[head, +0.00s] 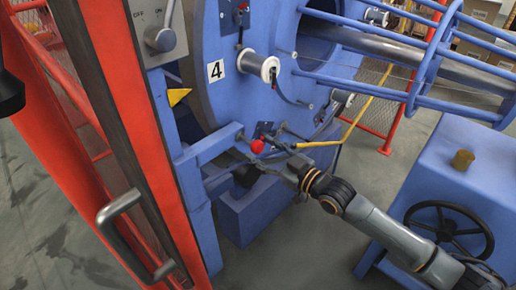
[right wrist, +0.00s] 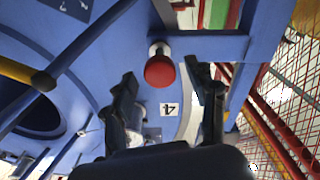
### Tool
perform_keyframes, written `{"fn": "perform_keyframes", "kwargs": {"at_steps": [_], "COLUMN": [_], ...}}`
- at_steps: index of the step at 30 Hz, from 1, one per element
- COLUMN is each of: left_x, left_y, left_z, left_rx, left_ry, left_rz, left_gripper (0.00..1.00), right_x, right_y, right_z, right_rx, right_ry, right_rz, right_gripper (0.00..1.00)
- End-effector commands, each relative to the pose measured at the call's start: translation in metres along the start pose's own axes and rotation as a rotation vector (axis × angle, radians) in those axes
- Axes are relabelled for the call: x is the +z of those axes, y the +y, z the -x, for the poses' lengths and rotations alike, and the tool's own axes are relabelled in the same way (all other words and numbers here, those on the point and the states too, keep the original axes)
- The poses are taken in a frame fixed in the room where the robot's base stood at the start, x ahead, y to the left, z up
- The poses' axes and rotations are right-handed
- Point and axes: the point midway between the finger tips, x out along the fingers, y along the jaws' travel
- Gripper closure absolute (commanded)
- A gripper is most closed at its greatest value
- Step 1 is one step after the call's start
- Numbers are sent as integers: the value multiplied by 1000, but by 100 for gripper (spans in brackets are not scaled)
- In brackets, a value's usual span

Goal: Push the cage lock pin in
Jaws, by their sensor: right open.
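The cage lock pin shows as a red round knob (head: 257,146) low on the blue frame beside the big blue disc. In the right wrist view the red knob (right wrist: 160,71) sits on a pale metal collar at a blue bar. My right gripper (head: 273,148) comes from the right and is close to the knob. In the right wrist view its two black fingers (right wrist: 161,76) are spread, with the knob between their tips in the picture. I see no finger closed on it; whether a finger touches it I cannot tell. My left gripper is not clearly seen.
A red guard post with a grey handle (head: 135,235) stands at the left. A white spool (head: 258,66) and a number 4 plate (head: 215,70) are on the disc above. A blue housing with a dark handwheel (head: 449,228) is at the right.

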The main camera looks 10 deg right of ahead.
Motion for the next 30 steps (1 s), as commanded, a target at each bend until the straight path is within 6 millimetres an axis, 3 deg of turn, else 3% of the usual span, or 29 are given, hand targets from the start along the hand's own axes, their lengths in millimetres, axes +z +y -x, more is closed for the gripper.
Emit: {"fn": "perform_keyframes", "kwargs": {"at_steps": [6,16,24,30], "left_x": [-5,-7,-5,-3], "left_y": [0,-1,-1,-1], "left_z": [5,7,6,4], "left_rx": [-1,-1,-2,-2], "left_ry": [2,8,3,-1], "left_rz": [1,3,3,3], "left_gripper": [60,60,60,60], "right_x": [0,0,0,1], "right_y": [0,0,0,0], "right_z": [-21,-24,-23,-25], "right_rx": [1,0,0,1], "right_ry": [0,-1,-1,0], "right_rz": [0,0,0,0], "right_gripper": [43,43,98,100]}}
